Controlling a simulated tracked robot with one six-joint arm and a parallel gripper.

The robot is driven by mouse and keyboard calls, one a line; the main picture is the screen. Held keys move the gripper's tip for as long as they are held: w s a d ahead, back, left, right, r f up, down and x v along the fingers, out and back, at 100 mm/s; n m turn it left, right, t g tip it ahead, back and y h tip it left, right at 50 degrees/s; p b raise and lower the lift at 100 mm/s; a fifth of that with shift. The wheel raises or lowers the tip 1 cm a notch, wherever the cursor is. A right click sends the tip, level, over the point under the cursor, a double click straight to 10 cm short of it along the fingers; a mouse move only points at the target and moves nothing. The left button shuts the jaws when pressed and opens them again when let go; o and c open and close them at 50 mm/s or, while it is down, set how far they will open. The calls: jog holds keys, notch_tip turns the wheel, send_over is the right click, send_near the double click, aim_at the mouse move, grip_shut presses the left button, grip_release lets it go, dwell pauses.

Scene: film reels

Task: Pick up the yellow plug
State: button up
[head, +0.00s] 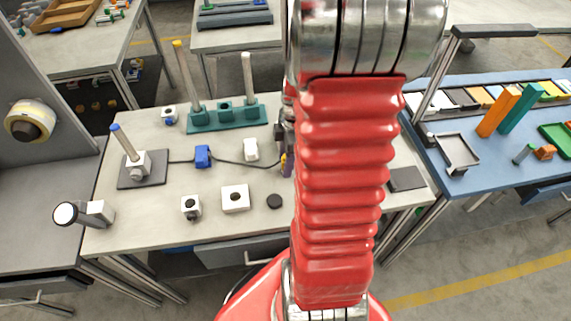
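My red arm runs up the middle of the head view and hides much of the table behind it. My gripper (286,160) shows only as a narrow dark strip at the arm's left edge, low over the grey table (150,228). A small purple and yellowish patch (287,165) shows at its lower end. I cannot tell whether this is the yellow plug or part of the gripper. No other yellow plug can be made out on the table. The gripper's fingers are too small and covered to show whether they are open or shut.
A teal stand (225,105) with tall posts is at the back. A blue block (203,157) and white block (251,149) lie along a dark cable. White blocks (235,198) and a black disc (274,201) are in front. A blue bench (490,190) stands right.

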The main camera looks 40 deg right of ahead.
grip_shut()
jog(key=shift+r, duration=0.1)
dwell(0.4)
notch_tip(320, 180, up, 10)
jog(key=shift+f, duration=0.1)
dwell(0.5)
jog(key=shift+f, duration=0.1)
dwell(0.4)
